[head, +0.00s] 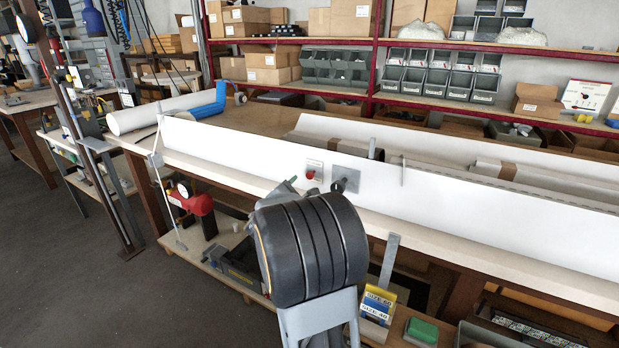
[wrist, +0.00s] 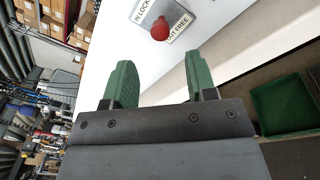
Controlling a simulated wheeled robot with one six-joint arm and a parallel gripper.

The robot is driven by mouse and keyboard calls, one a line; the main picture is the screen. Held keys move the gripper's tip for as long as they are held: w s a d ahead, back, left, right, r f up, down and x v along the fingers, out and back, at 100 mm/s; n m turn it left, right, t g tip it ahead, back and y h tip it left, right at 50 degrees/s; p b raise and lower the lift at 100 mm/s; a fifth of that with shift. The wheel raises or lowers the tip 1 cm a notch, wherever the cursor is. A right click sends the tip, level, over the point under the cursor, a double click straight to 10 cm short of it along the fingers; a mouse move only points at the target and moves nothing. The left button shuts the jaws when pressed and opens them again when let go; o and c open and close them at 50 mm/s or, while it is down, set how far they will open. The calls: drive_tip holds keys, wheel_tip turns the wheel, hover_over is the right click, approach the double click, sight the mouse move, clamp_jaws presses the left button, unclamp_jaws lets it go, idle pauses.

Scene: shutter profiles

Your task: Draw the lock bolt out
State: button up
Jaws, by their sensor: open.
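The lock bolt shows as a round red knob (wrist: 160,28) in the wrist view. It sits on a small metal plate (wrist: 172,14) lettered "IN LOCK" and "OUT FREE", fixed to the white panel (wrist: 232,42). In the head view the red knob (head: 310,174) is on the long white panel (head: 240,147), left of a grey plate with a dark fitting (head: 345,181). My gripper (wrist: 160,78) is open and empty, its two green fingers apart. The knob lies beyond the fingertips, roughly between their lines, not touched. In the head view my arm hides most of the gripper.
The panel stands along the bench (head: 450,236). A white roll and blue piece (head: 222,96) lie at its left end. Below are a red tool (head: 195,201), size blocks (head: 377,303) and a green box (head: 421,331). A green tray (wrist: 283,105) shows at right in the wrist view.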

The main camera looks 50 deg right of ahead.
sight(309, 177)
drive_tip(key=x, duration=0.8)
drive_tip(key=shift+w+d, duration=0.15)
drive_tip(key=shift+d, duration=0.1)
drive_tip(key=shift+c, duration=0.3)
drive_tip(key=shift+f, duration=0.1)
clamp_jaws()
